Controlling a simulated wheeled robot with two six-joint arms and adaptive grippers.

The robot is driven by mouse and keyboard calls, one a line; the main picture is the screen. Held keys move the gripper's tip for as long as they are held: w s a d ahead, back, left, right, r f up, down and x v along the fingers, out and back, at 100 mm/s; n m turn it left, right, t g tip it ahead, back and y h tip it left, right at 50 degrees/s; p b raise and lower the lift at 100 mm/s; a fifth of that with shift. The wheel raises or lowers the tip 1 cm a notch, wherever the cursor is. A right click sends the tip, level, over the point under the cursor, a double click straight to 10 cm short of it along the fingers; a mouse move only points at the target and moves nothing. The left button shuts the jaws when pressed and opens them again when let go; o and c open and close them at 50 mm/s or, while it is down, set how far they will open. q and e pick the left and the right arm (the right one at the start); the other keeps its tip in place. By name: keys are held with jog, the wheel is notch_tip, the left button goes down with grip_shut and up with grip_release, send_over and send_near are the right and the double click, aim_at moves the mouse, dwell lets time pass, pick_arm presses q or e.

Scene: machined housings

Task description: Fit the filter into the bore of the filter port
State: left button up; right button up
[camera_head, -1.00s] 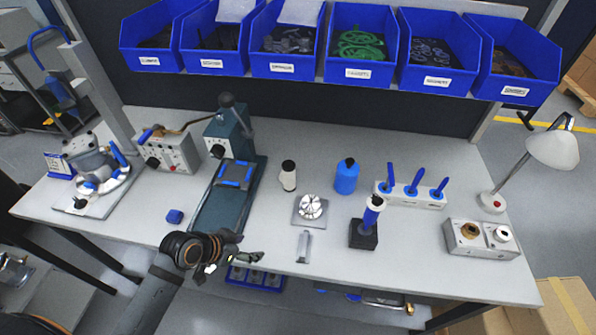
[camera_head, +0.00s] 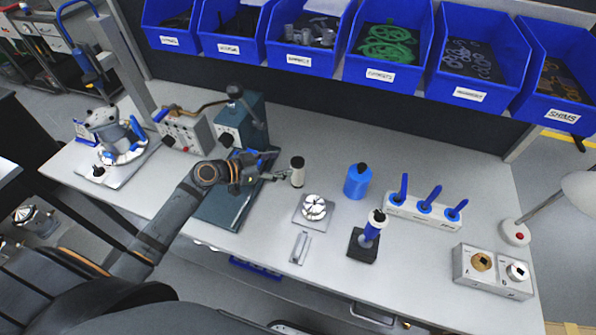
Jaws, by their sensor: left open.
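A white cylinder with a dark top (camera_head: 297,172), which looks like the filter, stands upright near the middle of the bench. My left gripper (camera_head: 276,177) is open, just left of this cylinder, fingers pointing toward it. I cannot tell whether they touch it. A grey block (camera_head: 490,271) with a brass round fitting (camera_head: 481,262) and a silver round fitting (camera_head: 517,271) sits at the right front. I cannot tell for certain which fitting is the filter port. My right gripper is not in view.
A silver round fixture (camera_head: 315,208), a blue bottle (camera_head: 357,182) and a blue-handled tool on a black base (camera_head: 368,242) stand nearby. A rack (camera_head: 423,210) holds blue-handled tools. A press (camera_head: 242,128) stands behind my left arm. Blue bins (camera_head: 391,47) hang above the back.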

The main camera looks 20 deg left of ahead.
aim_at(296, 162)
pick_arm(q)
jog(key=shift+w+d+f, duration=0.15)
jog(key=shift+w+d, duration=0.3)
jog(key=shift+w, duration=0.05)
jog(key=shift+w+d+f, duration=0.1)
jog(key=shift+w+d, duration=0.05)
jog(key=shift+p, duration=0.3)
jog(key=shift+w+d+f+p, duration=0.15)
jog(key=shift+w+d+p, duration=0.55)
jog(key=shift+d+p, duration=0.35)
jog(key=shift+f+x, duration=0.2)
jog(key=shift+x, duration=1)
jog(key=shift+f, duration=0.15)
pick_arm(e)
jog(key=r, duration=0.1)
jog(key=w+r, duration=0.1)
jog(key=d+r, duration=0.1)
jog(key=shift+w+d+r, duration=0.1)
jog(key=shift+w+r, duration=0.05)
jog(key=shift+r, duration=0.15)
